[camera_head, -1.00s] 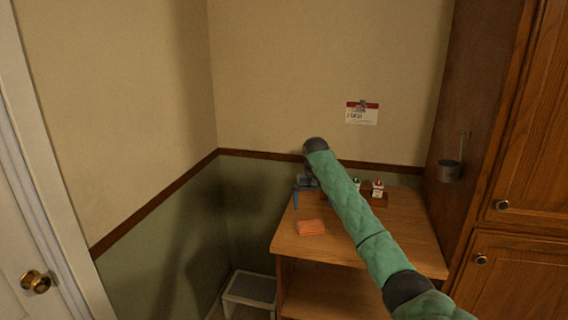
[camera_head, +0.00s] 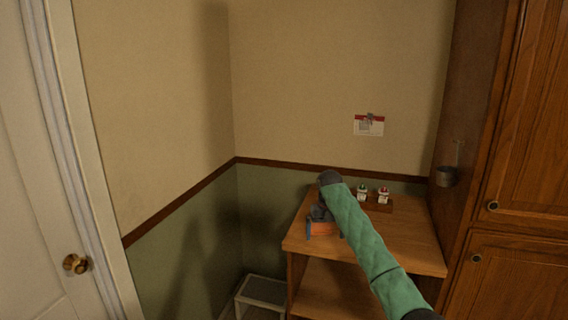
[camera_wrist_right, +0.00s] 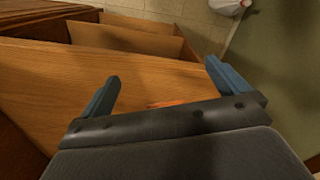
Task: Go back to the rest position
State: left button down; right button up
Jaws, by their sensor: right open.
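My right gripper (camera_head: 324,234) hangs at the end of my green-sleeved arm over the left front of the wooden counter (camera_head: 400,248). Its blue fingers are apart. An orange flat item (camera_head: 321,228), like a cloth or sponge, lies on the counter and shows between the fingers in the head view. In the right wrist view the open gripper (camera_wrist_right: 162,70) faces the wood, and only a sliver of the orange item (camera_wrist_right: 170,104) shows above the gripper's body. I see no grip on it. My left gripper is not in view.
A tall cabinet (camera_head: 510,180) closes off the right. A low grey-topped stool (camera_head: 264,291) stands left of the counter. A door (camera_head: 35,170) is at far left.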

jog(key=s+f, duration=0.8)
jog(key=f, duration=0.7)
jog(key=s+f, duration=0.9)
jog(key=f, duration=0.6)
jog(key=s+f, duration=0.8)
jog(key=f, duration=0.8)
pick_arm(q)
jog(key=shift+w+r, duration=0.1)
pick_arm(e)
jog(key=s+d+f, duration=0.1)
jog(key=s+f, duration=0.6)
jog(key=s, duration=0.8)
jog(key=s+d+f+t, duration=0.1)
jog(key=s+f, duration=0.6)
jog(key=s, duration=0.8)
jog(key=s+d+f+n, duration=0.1)
jog(key=s+f, duration=0.6)
jog(key=s, duration=0.8)
jog(key=shift+d+f+t, duration=0.15)
jog(key=shift+d+t, duration=0.25)
jog(key=shift+d, duration=0.4)
jog(key=shift+w, duration=0.1)
